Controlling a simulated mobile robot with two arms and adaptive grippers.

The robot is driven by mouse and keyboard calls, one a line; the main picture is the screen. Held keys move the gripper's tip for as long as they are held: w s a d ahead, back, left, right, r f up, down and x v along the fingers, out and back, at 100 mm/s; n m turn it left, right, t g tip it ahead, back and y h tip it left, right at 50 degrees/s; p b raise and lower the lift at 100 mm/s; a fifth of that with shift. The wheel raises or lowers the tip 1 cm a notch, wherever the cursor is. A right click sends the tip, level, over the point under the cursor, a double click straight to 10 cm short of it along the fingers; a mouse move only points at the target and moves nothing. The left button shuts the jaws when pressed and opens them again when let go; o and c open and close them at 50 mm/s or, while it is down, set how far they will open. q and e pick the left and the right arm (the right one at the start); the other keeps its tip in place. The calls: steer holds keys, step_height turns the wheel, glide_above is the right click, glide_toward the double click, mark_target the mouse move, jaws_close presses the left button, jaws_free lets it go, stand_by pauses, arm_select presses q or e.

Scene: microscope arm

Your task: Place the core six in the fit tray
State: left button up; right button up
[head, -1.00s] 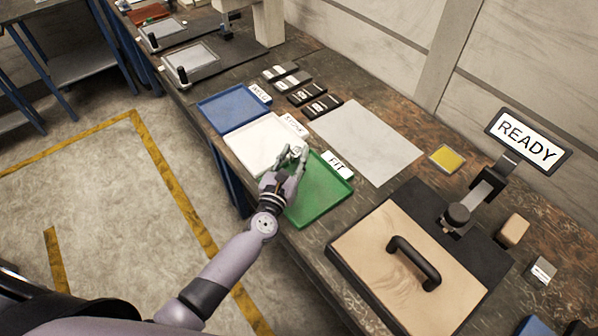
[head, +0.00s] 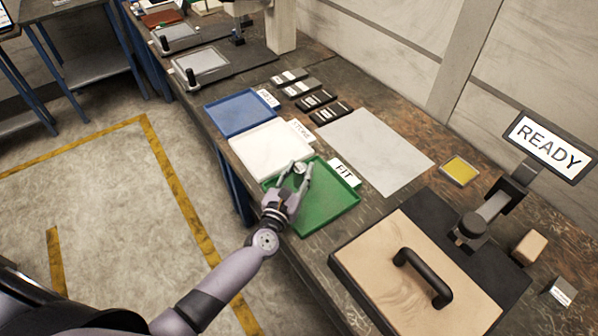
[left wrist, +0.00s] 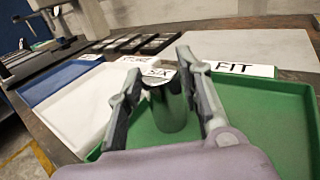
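Core six (left wrist: 170,105) is a shiny dark cylinder with a pale top marked SIX. It is upright between the fingertips of my left gripper (left wrist: 160,75), which are closed on its sides. In the head view, the left gripper (head: 297,172) and the core's pale top (head: 299,168) are over the far left part of the green fit tray (head: 325,205). I cannot tell whether the core's base touches the tray floor. The FIT label (head: 344,172) stands at the tray's back edge. My right gripper is not in view.
The white tray (head: 262,150) and blue tray (head: 240,115) lie to the left of the green one. A pale sheet (head: 375,150) lies behind. A wooden board with a black handle (head: 425,278) is at right. Much of the green tray is bare.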

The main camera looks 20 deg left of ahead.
arm_select(q)
steer(key=o, duration=0.4)
steer(key=shift+d, duration=0.1)
steer(key=shift+r, duration=0.15)
steer(key=s, duration=0.3)
steer(key=s+b, duration=0.1)
steer(key=s, duration=0.3)
steer(key=s+b, duration=0.1)
steer(key=s, duration=0.3)
steer(key=shift+a, duration=0.4)
steer(key=shift+s, duration=0.55)
